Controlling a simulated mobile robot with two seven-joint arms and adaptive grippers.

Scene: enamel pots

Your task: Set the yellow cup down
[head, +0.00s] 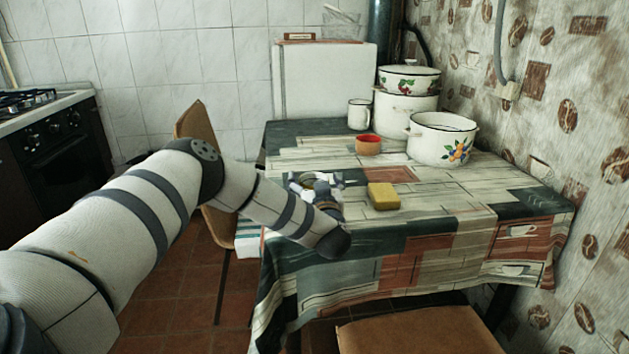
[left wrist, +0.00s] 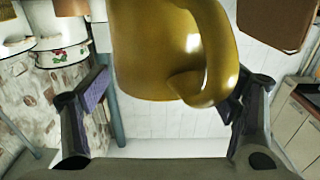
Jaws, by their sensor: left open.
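The yellow cup (left wrist: 160,50) fills the upper middle of the left wrist view, its handle curving down on the right. It lies between the two spread fingers of my left gripper (left wrist: 170,85), with a gap at the left finger; whether the right finger touches it I cannot tell. In the head view my left gripper (head: 315,183) is low over the near left part of the table (head: 440,225). Only a small yellowish patch of the cup shows there, mostly hidden by the gripper. Contact between cup and cloth cannot be made out. My right gripper is not in view.
A yellow sponge-like block (head: 383,196) lies just right of my left gripper. The table's front right is clear. A chair (head: 420,330) stands in front.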

